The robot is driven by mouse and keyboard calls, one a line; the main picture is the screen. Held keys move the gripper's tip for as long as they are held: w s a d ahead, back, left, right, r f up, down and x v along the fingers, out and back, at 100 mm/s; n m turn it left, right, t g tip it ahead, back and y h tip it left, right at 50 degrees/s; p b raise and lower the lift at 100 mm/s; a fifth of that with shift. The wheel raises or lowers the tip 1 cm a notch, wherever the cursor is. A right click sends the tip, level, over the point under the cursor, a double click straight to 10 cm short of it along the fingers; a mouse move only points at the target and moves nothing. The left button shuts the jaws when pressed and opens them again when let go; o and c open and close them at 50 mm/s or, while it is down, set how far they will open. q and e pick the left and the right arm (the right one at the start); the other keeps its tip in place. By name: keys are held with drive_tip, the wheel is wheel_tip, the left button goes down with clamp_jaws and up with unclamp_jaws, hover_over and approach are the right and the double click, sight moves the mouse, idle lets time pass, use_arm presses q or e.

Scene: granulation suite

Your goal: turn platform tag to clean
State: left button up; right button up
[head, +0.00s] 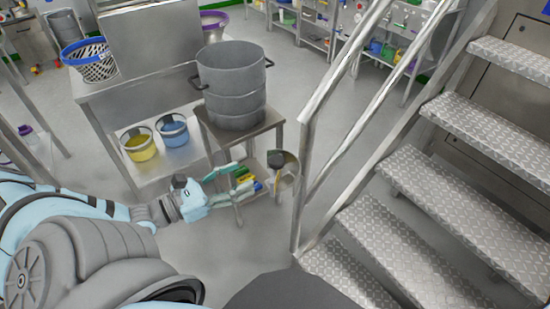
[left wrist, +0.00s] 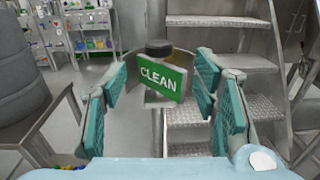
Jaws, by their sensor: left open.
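The platform tag (left wrist: 161,78) is a green plate with white letters reading CLEAN, facing my left wrist camera and slightly tilted. A black round knob (left wrist: 159,48) sits on top of it. In the left wrist view the tag shows between the teal finger pads of my left gripper (left wrist: 160,92), which is open, with visible gaps on both sides. In the head view my left gripper (head: 236,183) reaches right toward the tag's dark knob (head: 276,159) by the stair rail post; the green plate's face cannot be made out there. My right gripper is not in view.
Metal stairs (head: 450,190) with a handrail (head: 307,170) stand at the right, close behind the tag. A small stand (head: 272,121) bearing a large grey pot (head: 232,85) is just beyond my left gripper. A bench (head: 130,98) stands behind at left.

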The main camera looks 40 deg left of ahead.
sight(277, 160)
use_arm(q)
drive_tip(key=b+x, duration=0.2)
drive_tip(key=x, duration=0.1)
drive_tip(key=b+x, duration=0.2)
drive_tip(key=x, duration=0.1)
drive_tip(key=b+x, duration=0.2)
drive_tip(key=x, duration=0.1)
drive_tip(key=shift+w+f, duration=0.35)
drive_tip(key=shift+w+d+r, duration=0.1)
drive_tip(key=shift+w, duration=0.3)
drive_tip(key=shift+w+d+r, duration=0.1)
drive_tip(key=shift+w+d, duration=0.15)
drive_tip(key=shift+w, duration=0.15)
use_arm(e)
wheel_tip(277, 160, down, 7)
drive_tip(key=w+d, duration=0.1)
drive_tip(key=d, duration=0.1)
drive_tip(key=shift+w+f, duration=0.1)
